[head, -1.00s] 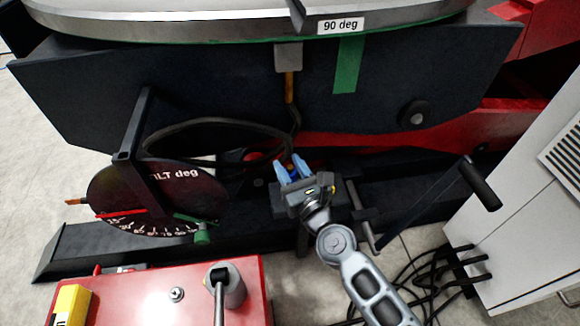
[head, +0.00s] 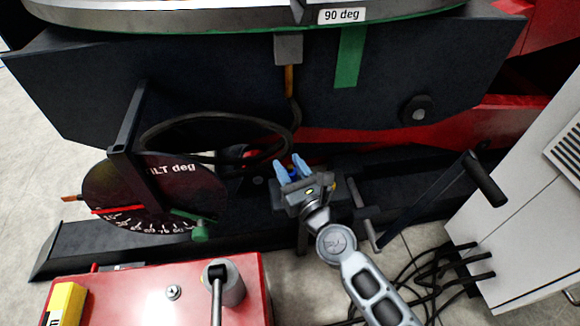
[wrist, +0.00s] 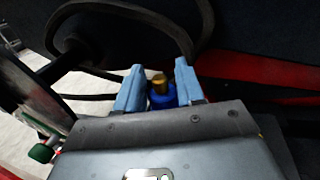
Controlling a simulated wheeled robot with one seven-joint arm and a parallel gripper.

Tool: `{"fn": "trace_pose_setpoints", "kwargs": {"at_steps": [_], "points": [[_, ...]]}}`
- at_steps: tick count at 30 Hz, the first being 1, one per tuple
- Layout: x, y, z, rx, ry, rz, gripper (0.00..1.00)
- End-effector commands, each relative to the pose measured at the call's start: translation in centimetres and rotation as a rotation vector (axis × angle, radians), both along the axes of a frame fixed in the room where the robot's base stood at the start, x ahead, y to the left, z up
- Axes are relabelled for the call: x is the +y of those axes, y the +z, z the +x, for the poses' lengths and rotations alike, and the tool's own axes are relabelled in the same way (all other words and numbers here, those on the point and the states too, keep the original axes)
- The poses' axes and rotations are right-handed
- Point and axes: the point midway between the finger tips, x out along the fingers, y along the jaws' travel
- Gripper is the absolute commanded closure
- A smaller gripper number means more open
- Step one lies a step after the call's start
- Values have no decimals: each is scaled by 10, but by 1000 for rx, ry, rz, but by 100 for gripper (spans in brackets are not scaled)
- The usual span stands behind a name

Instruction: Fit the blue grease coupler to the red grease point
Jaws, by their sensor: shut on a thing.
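My gripper (head: 293,165) is shut on the blue grease coupler (head: 294,174), in front of the dark tilting body. In the wrist view the coupler (wrist: 161,97) stands between the two light-blue fingers, with its brass tip (wrist: 159,84) pointing up and away from the wrist. Its lower part is hidden by the gripper body. A small red spot (head: 251,155) shows behind the black ring, left of the gripper; I cannot tell whether it is the red grease point. I see no contact between the coupler and any fitting.
A black ring or hose loop (head: 183,120) curves left of my gripper. A tilt dial (head: 150,197) stands left, a crank handle (head: 484,180) right. A red box (head: 130,300) is at front left, a white cabinet (head: 520,215) at right. Cables lie on the floor.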

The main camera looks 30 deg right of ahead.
Motion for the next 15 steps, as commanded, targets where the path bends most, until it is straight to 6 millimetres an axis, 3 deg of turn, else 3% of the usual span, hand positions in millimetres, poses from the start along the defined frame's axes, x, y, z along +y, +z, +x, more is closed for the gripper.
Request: {"fn": "trace_pose_setpoints", "kwargs": {"at_steps": [1, 2, 10, 15], "points": [[0, -1, 0, 1, 0, 0, 98], [0, -1, 0, 1, 0, 0, 60], [0, -1, 0, 1, 0, 0, 35], [0, -1, 0, 1, 0, 0, 33]]}}
